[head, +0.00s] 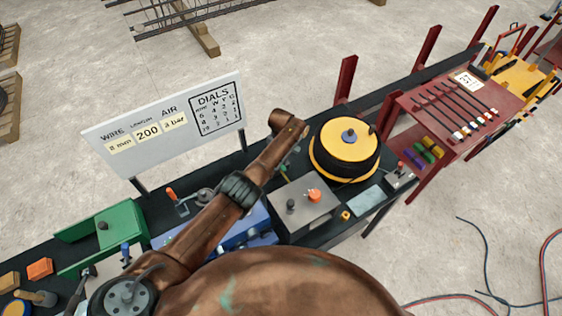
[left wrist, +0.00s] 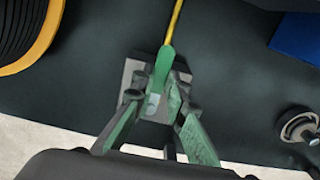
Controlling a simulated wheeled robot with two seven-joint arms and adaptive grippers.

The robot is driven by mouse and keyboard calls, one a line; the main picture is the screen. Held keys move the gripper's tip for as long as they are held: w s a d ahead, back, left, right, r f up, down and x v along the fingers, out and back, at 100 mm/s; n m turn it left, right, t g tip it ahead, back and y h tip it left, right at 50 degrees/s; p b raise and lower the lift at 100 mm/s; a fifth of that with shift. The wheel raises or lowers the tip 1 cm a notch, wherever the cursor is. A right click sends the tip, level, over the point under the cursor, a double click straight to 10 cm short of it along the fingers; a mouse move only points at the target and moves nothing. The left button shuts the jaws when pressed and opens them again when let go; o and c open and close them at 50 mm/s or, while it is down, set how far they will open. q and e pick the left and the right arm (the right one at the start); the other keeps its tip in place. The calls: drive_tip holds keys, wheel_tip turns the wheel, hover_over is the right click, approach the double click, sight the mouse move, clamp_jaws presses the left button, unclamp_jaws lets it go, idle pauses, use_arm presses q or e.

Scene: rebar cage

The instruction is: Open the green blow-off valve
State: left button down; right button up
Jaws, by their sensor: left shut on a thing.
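The green blow-off valve's handle (left wrist: 162,68) shows in the left wrist view. It sits over a small grey block, with a yellow hose or rod (left wrist: 176,18) running up from it. My left gripper (left wrist: 155,101) has its worn green fingers closed around the lower part of the handle. The fingers hide part of the valve, so I cannot tell how far it is turned. In the head view my brown arm crosses the bench and hides most of the valve area. My right gripper is not in view.
A yellow-topped wire spool (head: 347,138) stands right of my arm, close to the valve. A grey box with an orange knob (head: 314,195) and a blue device (head: 252,222) sit nearby. A white sign (head: 165,158) stands behind. A red rack (head: 432,112) holds rods at right.

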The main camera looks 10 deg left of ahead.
use_arm(q)
drive_tip(key=c, duration=1.9)
unclamp_jaws()
drive_tip(key=shift+w, duration=0.2)
drive_tip(key=shift+c, duration=0.2)
wheel_tip(320, 180, up, 12)
